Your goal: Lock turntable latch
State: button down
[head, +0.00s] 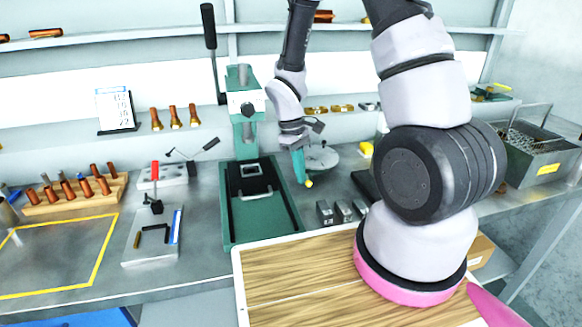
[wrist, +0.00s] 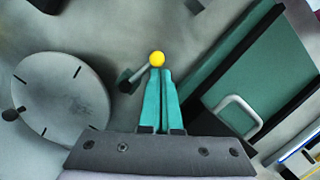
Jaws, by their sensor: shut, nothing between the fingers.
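The turntable is a round grey disc with dark tick marks, left in the wrist view (wrist: 62,98) and behind my gripper in the head view (head: 322,158). A small dark knob sits at its left side in the wrist view. A yellow ball knob (wrist: 157,58), apparently the latch handle's end, shows right at my fingertips; it is also in the head view (head: 309,183). A short dark lever (wrist: 132,78) lies beside it. My gripper (wrist: 158,74) has its teal fingers together and empty. I cannot tell whether they touch the knob. The latch's base is partly hidden.
A green press (head: 243,200) stands left of my gripper, its handle plate also right in the wrist view. Small grey blocks (head: 342,212) sit to the right. A wooden board (head: 290,280) lies in front.

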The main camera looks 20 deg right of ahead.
jog(key=shift+w, duration=0.85)
jog(key=v, duration=1)
jog(key=shift+r, duration=0.4)
jog(key=shift+r, duration=0.1)
